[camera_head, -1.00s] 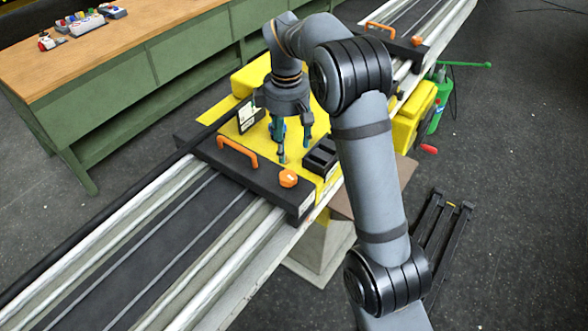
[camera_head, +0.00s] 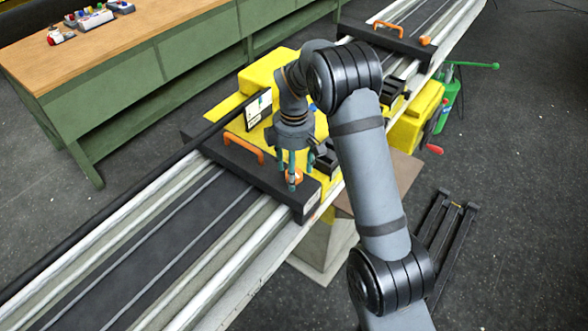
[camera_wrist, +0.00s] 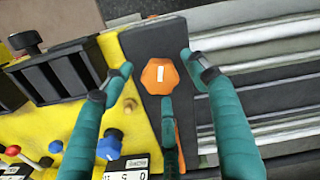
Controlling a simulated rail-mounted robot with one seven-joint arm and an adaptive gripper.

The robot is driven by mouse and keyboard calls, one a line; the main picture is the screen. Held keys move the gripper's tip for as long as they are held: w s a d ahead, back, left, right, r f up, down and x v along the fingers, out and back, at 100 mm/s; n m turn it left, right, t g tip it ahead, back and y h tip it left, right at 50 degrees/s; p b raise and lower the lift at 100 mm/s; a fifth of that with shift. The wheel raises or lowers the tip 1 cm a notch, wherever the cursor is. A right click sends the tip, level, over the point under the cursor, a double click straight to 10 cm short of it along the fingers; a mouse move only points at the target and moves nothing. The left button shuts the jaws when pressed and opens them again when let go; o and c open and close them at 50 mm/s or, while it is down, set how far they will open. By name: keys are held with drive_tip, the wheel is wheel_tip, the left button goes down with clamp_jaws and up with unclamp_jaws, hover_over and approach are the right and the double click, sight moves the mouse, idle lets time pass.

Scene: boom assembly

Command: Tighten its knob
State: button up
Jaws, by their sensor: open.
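The orange knob (camera_wrist: 160,76), six-sided with a white bar mark on top, sits on the dark plate (camera_wrist: 138,45) at the end of the yellow carriage. In the head view the knob (camera_head: 297,177) is partly hidden by my fingers. My gripper (camera_wrist: 158,85) is open, with teal fingers spread around the knob: one to its left, one to its right, one below it in the wrist view. In the head view my gripper (camera_head: 293,172) points down over the knob. I cannot tell whether any finger touches it.
An orange handle (camera_head: 243,148) stands on the same dark plate. A black slotted block (camera_wrist: 55,75) and small coloured knobs, including a blue one (camera_wrist: 109,147), sit on the yellow surface. Metal rails (camera_head: 215,260) run past. A wooden workbench (camera_head: 120,45) stands behind.

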drive_tip(key=shift+c, duration=1.3)
drive_tip(key=c, duration=0.9)
